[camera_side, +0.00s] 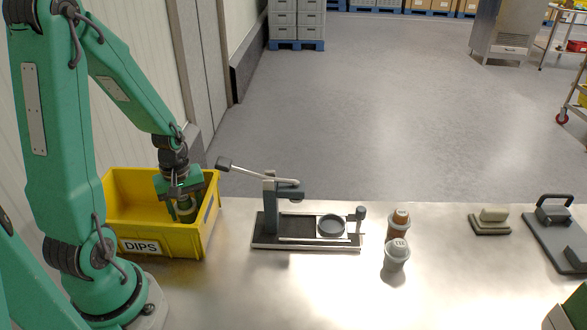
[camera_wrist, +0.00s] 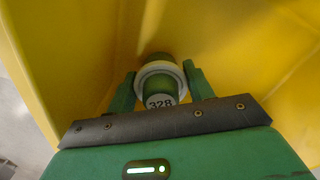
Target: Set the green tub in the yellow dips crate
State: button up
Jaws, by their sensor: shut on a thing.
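The yellow dips crate (camera_side: 154,238) stands at the left of the steel table, with a "DIPS" label on its front. My gripper (camera_side: 186,208) is down inside the crate, toward its right side. In the wrist view my gripper (camera_wrist: 160,88) is shut on the green tub (camera_wrist: 158,86), which has a pale rim and the number 328. The tub also shows between the fingers in the side view (camera_side: 186,207), partly hidden by them. Yellow crate walls (camera_wrist: 80,50) surround it in the wrist view. Whether the tub touches the crate floor I cannot tell.
A grey lever press (camera_side: 270,205) on a black base stands just right of the crate, its lever reaching toward the crate. Two lidded tubs, one brown (camera_side: 398,226) and one grey (camera_side: 396,256), stand farther right. A small block (camera_side: 491,218) lies beyond. The front middle is clear.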

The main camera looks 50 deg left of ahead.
jog(key=shift+f, duration=0.2)
jog(key=o, duration=1.4)
jog(key=shift+r, duration=0.15)
jog(key=shift+r, duration=5.95)
